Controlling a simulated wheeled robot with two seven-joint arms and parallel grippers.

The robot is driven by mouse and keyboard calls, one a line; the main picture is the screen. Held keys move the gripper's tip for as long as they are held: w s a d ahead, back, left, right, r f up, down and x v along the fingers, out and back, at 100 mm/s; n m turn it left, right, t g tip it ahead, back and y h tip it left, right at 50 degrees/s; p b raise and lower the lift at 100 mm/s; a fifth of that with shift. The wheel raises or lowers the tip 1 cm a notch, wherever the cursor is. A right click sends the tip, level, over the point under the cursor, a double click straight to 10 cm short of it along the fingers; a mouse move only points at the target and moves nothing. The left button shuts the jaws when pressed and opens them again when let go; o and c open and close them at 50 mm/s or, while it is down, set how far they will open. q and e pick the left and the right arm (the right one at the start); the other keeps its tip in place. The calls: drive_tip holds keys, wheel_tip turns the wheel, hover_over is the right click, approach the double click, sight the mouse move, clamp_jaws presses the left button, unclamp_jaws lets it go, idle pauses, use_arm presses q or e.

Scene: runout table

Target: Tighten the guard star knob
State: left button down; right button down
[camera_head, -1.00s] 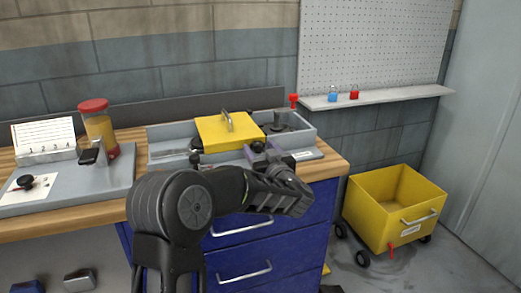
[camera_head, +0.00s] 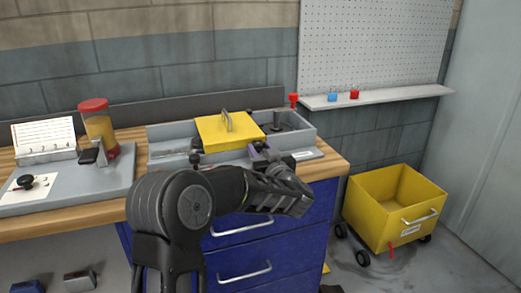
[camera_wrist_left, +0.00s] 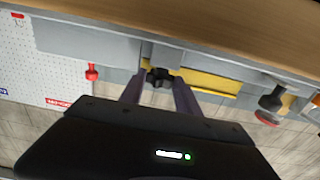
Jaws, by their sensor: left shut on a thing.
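The yellow guard (camera_head: 222,133), with a metal handle on top, sits closed over the grey machine bed on the bench. The black star knob (camera_wrist_left: 158,77) is at the front of the guard, and in the left wrist view it lies between my fingertips. My left gripper (camera_head: 262,153) is shut on it; the fingers also show in the left wrist view (camera_wrist_left: 160,88). In the head view the knob is mostly hidden by the gripper. My right gripper is not in view.
A red knob (camera_head: 293,100) stands at the bed's back right. A red-lidded jar (camera_head: 99,125) and a card stand (camera_head: 43,139) are at left. Blue drawers (camera_head: 240,262) lie below my arm. A yellow cart (camera_head: 385,225) is on the floor at right.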

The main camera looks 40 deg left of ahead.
use_arm(q)
drive_tip(key=shift+s+a+m+t+h+b, duration=0.15)
drive_tip(key=shift+m+t+h+b, duration=0.15)
drive_tip(key=shift+m+t+h, duration=0.15)
drive_tip(key=m+t+h+b, duration=0.2)
drive_tip(key=b, duration=0.1)
drive_tip(key=m+t+h+b, duration=0.1)
drive_tip(key=shift+s+a+f+t+h+b, duration=0.15)
drive_tip(key=shift+s+a+t+h+b, duration=0.15)
drive_tip(key=shift+t+h+b, duration=0.1)
drive_tip(key=shift+m+h, duration=0.25)
drive_tip(key=shift+m, duration=0.1)
drive_tip(key=shift+w+r, duration=0.1)
drive_tip(key=shift+r, duration=0.15)
drive_tip(key=c, duration=0.9)
unclamp_jaws()
drive_tip(key=shift+f, duration=0.1)
